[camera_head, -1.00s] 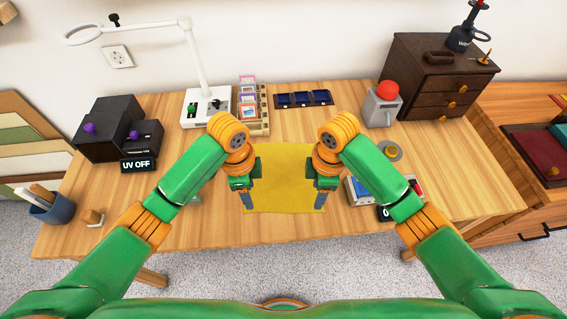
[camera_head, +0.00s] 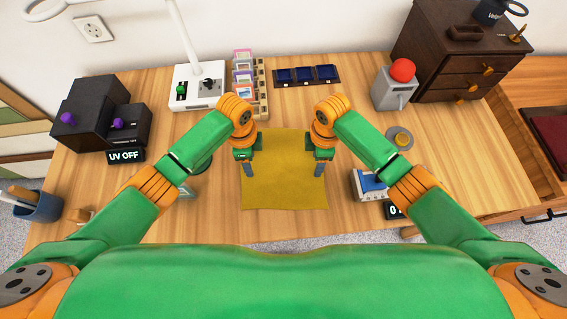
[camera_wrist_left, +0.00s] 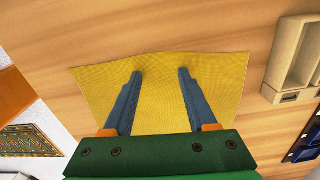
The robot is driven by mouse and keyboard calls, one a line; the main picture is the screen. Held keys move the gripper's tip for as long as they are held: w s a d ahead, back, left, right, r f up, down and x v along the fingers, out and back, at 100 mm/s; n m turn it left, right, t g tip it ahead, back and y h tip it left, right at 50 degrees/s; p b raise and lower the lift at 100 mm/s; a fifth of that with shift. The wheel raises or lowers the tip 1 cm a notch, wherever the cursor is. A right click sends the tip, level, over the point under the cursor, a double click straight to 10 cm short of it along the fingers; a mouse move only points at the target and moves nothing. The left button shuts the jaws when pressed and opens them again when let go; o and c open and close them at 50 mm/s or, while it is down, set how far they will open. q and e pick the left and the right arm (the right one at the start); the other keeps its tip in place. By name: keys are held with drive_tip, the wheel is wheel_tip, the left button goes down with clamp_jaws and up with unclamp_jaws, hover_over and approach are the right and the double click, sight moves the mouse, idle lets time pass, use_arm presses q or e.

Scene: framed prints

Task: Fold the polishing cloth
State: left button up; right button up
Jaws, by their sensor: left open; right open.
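The yellow polishing cloth (camera_head: 284,188) lies spread flat on the wooden table, in the middle in front of me. My left gripper (camera_head: 249,172) hangs over its left edge and my right gripper (camera_head: 318,171) over its right edge. Both point down. In the left wrist view the cloth (camera_wrist_left: 158,95) lies under the open fingers of the left gripper (camera_wrist_left: 158,75), with nothing between them. I cannot tell whether the fingertips touch the cloth. The right gripper is open, and no cloth is seen lifted in it. The cloth's far part is partly hidden by the wrists.
A white lamp base (camera_head: 198,87), a card rack (camera_head: 246,88) and a tray with blue compartments (camera_head: 306,76) stand behind. A dark box (camera_head: 88,126) is at left. A grey device with a red dome (camera_head: 394,88) and a blue-white device (camera_head: 371,184) are at right. Table in front is clear.

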use_arm(q)
drive_tip(key=shift+s+f+b, duration=0.1)
drive_tip(key=shift+f+b, duration=0.2)
drive_tip(key=shift+b, duration=0.05)
use_arm(e)
drive_tip(key=shift+s+f, duration=0.1)
drive_tip(key=shift+f, duration=0.2)
use_arm(q)
drive_tip(key=shift+s+r, duration=0.1)
drive_tip(key=shift+r, duration=0.1)
drive_tip(key=shift+c, duration=0.8)
use_arm(e)
drive_tip(key=shift+s+r, duration=0.1)
drive_tip(key=shift+r, duration=0.15)
drive_tip(key=shift+c, duration=0.8)
use_arm(q)
clamp_jaws()
use_arm(e)
clamp_jaws()
